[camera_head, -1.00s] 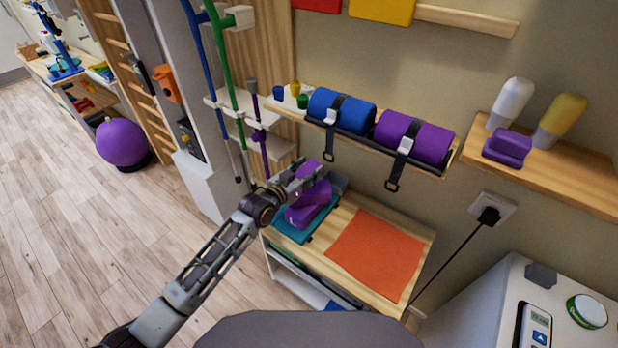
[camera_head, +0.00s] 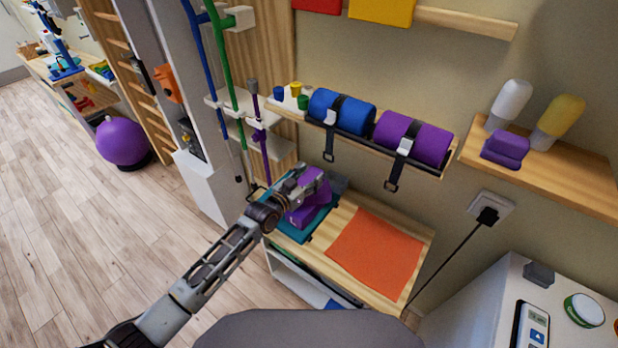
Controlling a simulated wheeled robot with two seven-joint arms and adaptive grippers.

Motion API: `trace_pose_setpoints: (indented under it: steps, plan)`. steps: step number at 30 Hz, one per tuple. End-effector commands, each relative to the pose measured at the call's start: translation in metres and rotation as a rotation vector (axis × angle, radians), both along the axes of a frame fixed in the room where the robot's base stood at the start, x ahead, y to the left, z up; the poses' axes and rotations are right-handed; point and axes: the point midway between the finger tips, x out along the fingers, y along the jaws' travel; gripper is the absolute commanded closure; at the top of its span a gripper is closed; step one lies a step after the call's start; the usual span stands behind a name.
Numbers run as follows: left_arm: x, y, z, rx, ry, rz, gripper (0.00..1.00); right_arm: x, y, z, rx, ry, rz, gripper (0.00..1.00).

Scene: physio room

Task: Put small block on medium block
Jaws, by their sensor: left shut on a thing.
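My left gripper (camera_head: 304,178) reaches in over the wooden table and is shut on a small purple block (camera_head: 320,184), which shows mostly past the fingers. A larger purple block (camera_head: 304,216), the medium one by its look, lies just below on a teal mat (camera_head: 293,234). The gripper and the small block overlap the medium block in the picture. I cannot tell whether the two blocks touch. My gripper and wrist hide part of both blocks. My right gripper is out of view.
An orange cloth (camera_head: 375,252) covers the table's right part. A grey item (camera_head: 337,182) sits behind the blocks. A shelf with a blue roll (camera_head: 342,111) and a purple roll (camera_head: 414,138) hangs above, straps dangling. Poles stand left of the table.

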Motion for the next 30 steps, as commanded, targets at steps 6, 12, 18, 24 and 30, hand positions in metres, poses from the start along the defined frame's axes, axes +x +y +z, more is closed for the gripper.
trace_pose_setpoints:
  steps: [6, 12, 18, 24, 30]
  plan:
    - [0.0, 0.0, -0.002, 0.0, 0.0, 0.0, 0.38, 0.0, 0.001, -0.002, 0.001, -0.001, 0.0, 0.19]
    - [0.0, 0.0, -0.002, 0.0, 0.0, 0.0, 0.29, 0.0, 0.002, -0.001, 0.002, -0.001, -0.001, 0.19]
    - [0.0, 0.0, -0.002, 0.0, 0.0, 0.0, 0.29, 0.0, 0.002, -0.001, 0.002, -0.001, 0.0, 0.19]
    - [-0.001, 0.001, 0.001, 0.001, 0.001, 0.0, 0.29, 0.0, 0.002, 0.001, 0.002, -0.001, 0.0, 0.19]
    - [-0.011, 0.009, 0.001, 0.001, 0.001, 0.001, 0.29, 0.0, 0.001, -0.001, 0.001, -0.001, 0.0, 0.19]
